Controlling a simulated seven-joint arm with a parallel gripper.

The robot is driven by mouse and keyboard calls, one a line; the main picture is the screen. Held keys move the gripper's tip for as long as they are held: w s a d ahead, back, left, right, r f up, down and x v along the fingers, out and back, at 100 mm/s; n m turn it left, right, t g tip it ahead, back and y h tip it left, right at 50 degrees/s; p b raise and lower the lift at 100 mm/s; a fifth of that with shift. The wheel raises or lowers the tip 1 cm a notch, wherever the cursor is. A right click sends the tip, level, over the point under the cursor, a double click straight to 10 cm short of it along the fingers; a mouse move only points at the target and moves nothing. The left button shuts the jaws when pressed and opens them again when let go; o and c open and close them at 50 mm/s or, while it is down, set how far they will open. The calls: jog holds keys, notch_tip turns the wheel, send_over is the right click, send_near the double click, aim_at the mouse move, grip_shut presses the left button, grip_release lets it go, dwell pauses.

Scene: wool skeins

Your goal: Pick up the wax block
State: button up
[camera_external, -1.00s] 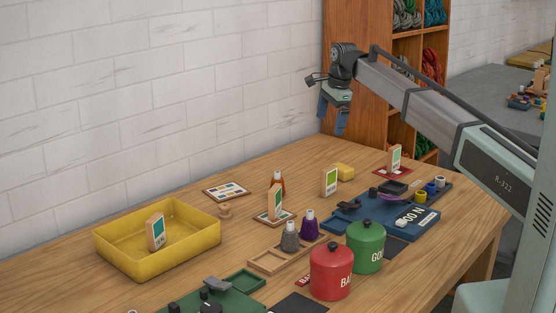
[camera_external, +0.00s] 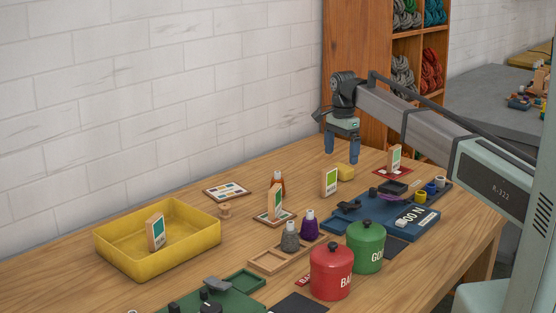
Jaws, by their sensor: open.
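The wax block appears to be the small yellow block (camera_external: 346,172) lying on the wooden table, behind a wooden card stand with a green panel (camera_external: 329,182). The stand hides part of its left side. My gripper (camera_external: 342,160) points down with its two blue fingers apart and nothing between them. In the picture its fingertips are just above the yellow block. I cannot tell the exact height or depth between them.
A blue tray board (camera_external: 372,222) with dark tools lies in front. Green (camera_external: 365,247) and red (camera_external: 331,272) lidded jars stand nearer. A yellow bin (camera_external: 198,242) is at the left. A shelf with wool skeins (camera_external: 403,75) stands behind.

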aim_at(342, 166)
jog(key=shift+d+f, duration=0.2)
jog(key=shift+f, duration=2.6)
jog(key=c, duration=1)
jog(key=shift+r, duration=0.15)
